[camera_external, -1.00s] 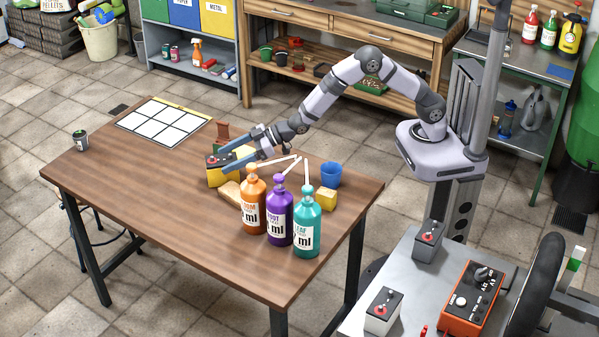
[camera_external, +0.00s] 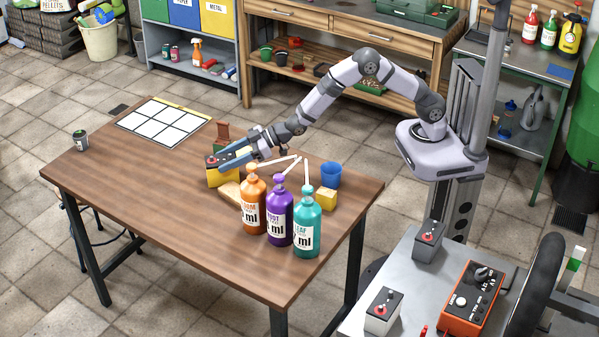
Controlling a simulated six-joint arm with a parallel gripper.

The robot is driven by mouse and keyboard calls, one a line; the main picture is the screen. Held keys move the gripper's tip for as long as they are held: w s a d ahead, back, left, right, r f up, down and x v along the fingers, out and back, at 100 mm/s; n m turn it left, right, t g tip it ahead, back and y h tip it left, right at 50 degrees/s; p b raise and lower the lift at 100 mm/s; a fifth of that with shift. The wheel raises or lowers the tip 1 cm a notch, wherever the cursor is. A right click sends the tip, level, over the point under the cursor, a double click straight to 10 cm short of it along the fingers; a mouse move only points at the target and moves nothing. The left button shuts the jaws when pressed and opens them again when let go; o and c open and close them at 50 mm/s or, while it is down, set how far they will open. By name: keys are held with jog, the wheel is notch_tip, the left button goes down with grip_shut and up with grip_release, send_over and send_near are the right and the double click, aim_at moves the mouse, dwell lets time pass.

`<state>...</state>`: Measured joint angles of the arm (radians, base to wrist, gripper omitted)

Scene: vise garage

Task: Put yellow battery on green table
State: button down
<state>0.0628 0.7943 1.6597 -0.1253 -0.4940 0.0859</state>
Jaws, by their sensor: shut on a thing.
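The yellow battery (camera_external: 221,180), a box with a dark top and a red knob, stands upright on the wooden table (camera_external: 150,215). My gripper (camera_external: 224,158) reaches it from the right, and its blue fingers are shut on the battery's upper part. The fingers hide some of the battery's top. I cannot see clear space between the battery and the wooden table. A table with a grey top and green legs (camera_external: 541,165) stands at the back right, behind my arm's base.
Orange (camera_external: 253,208), purple (camera_external: 279,220) and teal (camera_external: 307,228) bottles stand in front of my arm. A blue cup (camera_external: 331,174) and yellow block (camera_external: 326,199) are to the right. The green-legged table holds bottles (camera_external: 549,31) and a blue sheet (camera_external: 560,72); some top is bare.

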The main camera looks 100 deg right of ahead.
aim_at(226, 158)
notch_tip(226, 158, up, 11)
jog(key=b, duration=0.1)
jog(key=shift+f, duration=0.15)
dwell(0.3)
jog(key=shift+d, duration=0.15)
